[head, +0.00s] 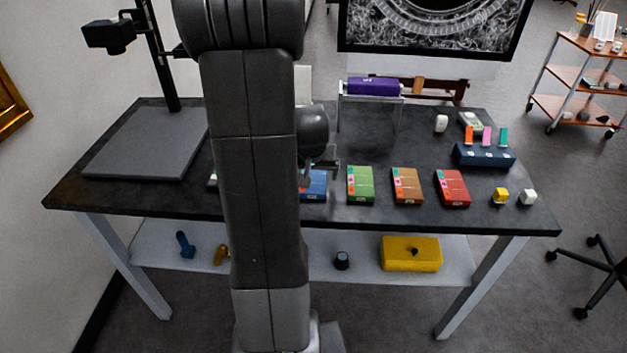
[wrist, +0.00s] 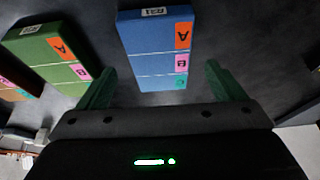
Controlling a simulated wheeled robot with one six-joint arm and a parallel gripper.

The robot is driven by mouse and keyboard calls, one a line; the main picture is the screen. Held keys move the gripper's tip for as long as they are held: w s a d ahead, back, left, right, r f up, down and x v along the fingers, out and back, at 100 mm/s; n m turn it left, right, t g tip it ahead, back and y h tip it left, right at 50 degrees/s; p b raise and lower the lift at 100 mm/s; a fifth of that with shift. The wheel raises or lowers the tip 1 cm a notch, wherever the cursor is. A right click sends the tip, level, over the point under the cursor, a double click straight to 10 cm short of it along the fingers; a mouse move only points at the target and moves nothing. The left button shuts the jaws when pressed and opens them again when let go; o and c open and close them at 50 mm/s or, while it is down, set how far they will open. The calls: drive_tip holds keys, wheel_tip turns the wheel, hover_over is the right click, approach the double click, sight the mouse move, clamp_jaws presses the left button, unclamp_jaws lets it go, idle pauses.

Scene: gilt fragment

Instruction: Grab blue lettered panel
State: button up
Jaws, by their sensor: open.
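The blue lettered panel (head: 314,186) lies on the dark table, partly hidden behind my arm in the head view. In the wrist view the blue panel (wrist: 150,42) shows orange, pink and teal letter tags along one side. My gripper (wrist: 159,88) is open, with its two green fingers apart on either side of the panel's near end. The fingers hold nothing. I cannot tell how far above the panel they are. In the head view my gripper (head: 320,168) is at the panel's far side.
A green panel (head: 360,183), a brown panel (head: 407,186) and a red panel (head: 452,188) lie to the right in a row. A purple roll (head: 374,87) on a stand is behind. A dark blue holder (head: 484,155) with coloured tabs stands at the right.

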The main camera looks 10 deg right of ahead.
sight(314, 181)
drive_tip(key=shift+x, duration=1.25)
drive_tip(key=c, duration=1.1)
